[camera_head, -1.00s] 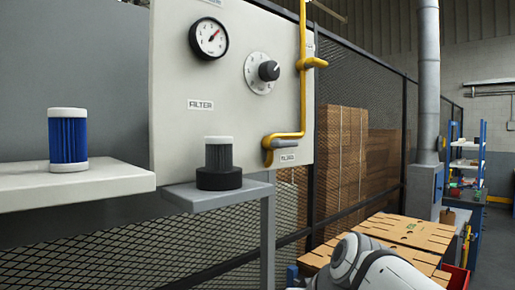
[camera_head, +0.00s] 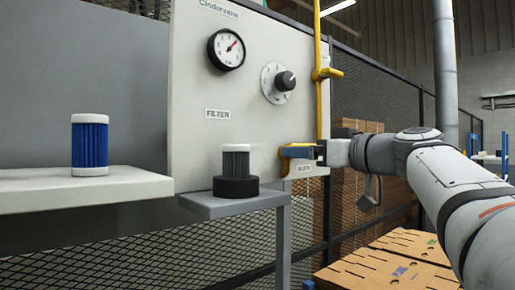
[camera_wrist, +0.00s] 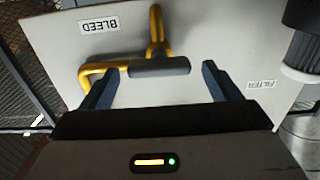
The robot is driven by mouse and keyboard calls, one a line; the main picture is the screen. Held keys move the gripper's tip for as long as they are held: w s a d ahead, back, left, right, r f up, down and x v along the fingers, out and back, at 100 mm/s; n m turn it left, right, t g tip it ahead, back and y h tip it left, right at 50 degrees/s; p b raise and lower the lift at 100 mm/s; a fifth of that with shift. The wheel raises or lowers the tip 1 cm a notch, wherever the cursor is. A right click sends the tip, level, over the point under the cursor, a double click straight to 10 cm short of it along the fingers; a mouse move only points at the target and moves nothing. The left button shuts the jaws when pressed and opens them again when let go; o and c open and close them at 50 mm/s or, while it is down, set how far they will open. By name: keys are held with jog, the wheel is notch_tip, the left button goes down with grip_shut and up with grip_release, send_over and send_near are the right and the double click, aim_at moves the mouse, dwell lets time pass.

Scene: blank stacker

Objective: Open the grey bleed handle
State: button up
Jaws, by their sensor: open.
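In the head view my gripper (camera_head: 301,152) is at the lower right of the white panel (camera_head: 200,140), at the yellow pipe's lower bend, and hides most of the handle.
A grey filter (camera_head: 236,160) stands in a black base on a small grey shelf (camera_head: 215,208). A blue and white filter (camera_head: 90,145) stands on the left shelf (camera_head: 60,185). A gauge (camera_head: 226,49) and a black knob (camera_head: 286,80) sit higher on the panel. A mesh fence runs behind.

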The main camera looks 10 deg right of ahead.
jog(key=p+x, duration=0.1)
jog(key=x, duration=0.3)
jog(key=shift+a, duration=0.1)
jog(key=shift+c, duration=0.4)
jog(key=shift+w, duration=0.1)
jog(key=c, duration=0.9)
